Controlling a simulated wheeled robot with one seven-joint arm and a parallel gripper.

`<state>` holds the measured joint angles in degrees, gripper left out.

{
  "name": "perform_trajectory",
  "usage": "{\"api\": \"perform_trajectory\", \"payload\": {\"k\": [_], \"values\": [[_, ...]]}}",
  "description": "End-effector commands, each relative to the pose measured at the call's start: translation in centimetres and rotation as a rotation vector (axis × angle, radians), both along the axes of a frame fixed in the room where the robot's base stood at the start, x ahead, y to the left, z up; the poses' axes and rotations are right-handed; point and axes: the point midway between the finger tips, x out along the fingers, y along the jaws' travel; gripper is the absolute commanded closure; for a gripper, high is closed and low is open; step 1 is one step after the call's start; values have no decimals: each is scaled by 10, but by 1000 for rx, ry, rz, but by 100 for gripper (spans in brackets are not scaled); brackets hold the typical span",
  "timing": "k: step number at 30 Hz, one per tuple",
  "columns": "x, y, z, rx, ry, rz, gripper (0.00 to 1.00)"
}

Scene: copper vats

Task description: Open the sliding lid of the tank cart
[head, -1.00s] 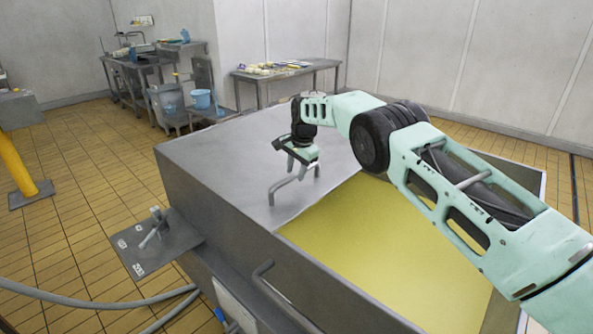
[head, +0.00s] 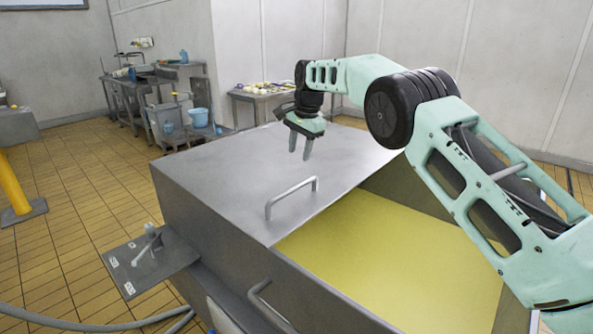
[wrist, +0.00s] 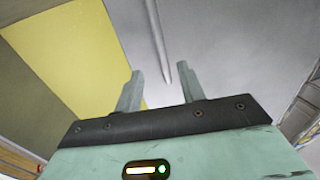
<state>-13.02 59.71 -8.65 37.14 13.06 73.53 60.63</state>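The tank cart (head: 205,215) is a large grey metal box. Its flat sliding lid (head: 235,165) covers the far left part of the top, and the rest is uncovered, showing yellow contents (head: 390,255). A bar handle (head: 291,197) stands on the lid near its edge with the opening. My gripper (head: 300,155) is above the lid, beyond the handle and apart from it, fingers pointing down. In the wrist view the two fingers (wrist: 158,80) are spread with nothing between them, and the handle (wrist: 157,40) shows past the fingertips.
A side plate with a small valve lever (head: 148,240) juts from the cart's left side. A bent rail (head: 270,300) is on the near side. A hose (head: 90,318) lies on the tiled floor. Tables and a blue bucket (head: 199,117) stand at the back.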

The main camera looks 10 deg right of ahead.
Motion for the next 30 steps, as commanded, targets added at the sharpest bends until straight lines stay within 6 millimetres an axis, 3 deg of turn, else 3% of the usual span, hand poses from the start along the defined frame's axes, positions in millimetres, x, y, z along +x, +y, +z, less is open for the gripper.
{"api": "perform_trajectory", "payload": {"k": [3, 9, 23, 26, 30], "values": [[-3, -3, 22, 0, -4, 0, 60], [-6, -5, 41, 0, 0, -1, 60], [-9, -4, 46, 3, 1, 8, 60], [-20, 5, 51, 13, 4, 58, 60], [-56, 28, 58, 34, 12, 199, 60]]}}
